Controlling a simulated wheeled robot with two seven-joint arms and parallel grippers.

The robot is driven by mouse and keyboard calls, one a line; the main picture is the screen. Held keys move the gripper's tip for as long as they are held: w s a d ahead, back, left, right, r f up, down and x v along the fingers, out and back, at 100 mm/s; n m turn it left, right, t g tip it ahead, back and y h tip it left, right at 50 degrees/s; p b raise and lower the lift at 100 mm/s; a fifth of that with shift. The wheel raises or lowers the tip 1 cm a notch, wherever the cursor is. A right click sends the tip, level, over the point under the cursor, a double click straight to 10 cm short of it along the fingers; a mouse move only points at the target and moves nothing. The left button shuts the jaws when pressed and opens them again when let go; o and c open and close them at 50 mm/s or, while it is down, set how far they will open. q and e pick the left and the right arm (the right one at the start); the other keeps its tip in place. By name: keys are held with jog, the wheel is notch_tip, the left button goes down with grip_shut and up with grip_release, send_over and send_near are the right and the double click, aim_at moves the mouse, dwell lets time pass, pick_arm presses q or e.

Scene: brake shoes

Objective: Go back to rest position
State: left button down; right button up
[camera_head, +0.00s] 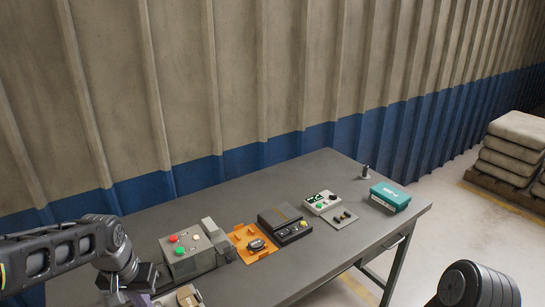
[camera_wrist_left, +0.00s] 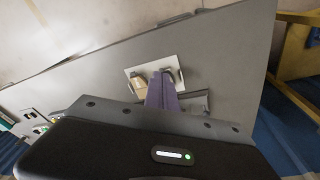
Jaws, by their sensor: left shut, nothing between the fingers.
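My left arm comes in from the left in the head view, and its gripper (camera_head: 140,298) is at the bottom edge, partly cut off, over the near left end of the table (camera_head: 340,190). In the left wrist view the purple fingers of the left gripper (camera_wrist_left: 162,78) are shut with nothing between them. They overlap a light plate (camera_wrist_left: 133,72) that carries a tan piece (camera_wrist_left: 138,86) and a dark curved piece (camera_wrist_left: 178,75). I cannot tell whether the fingers touch these. My right gripper is not in view.
On the table stand a grey box with buttons (camera_head: 185,262), an orange tray (camera_head: 240,236), a black device (camera_head: 284,222), a white control box (camera_head: 322,202) and a teal case (camera_head: 390,196). A corrugated wall (camera_head: 260,80) is behind. Stacked sacks (camera_head: 515,150) are at right.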

pick_arm(q)
jog(key=w+d+f+t+h, duration=0.2)
jog(key=d+f+t+h, duration=0.1)
jog(key=d+f, duration=1.2)
jog(key=s+d+f+g, duration=0.2)
jog(key=s+d+f, duration=0.2)
jog(key=s+f, duration=0.4)
jog(key=s+d+f+g+b, duration=0.1)
jog(key=s+d+f, duration=0.3)
jog(key=s+f, duration=0.5)
jog(key=s+g, duration=0.1)
jog(key=s, duration=0.3)
jog(key=shift+d+f+n+h+b, duration=0.3)
jog(key=shift+d, duration=0.05)
jog(key=shift+a, duration=0.15)
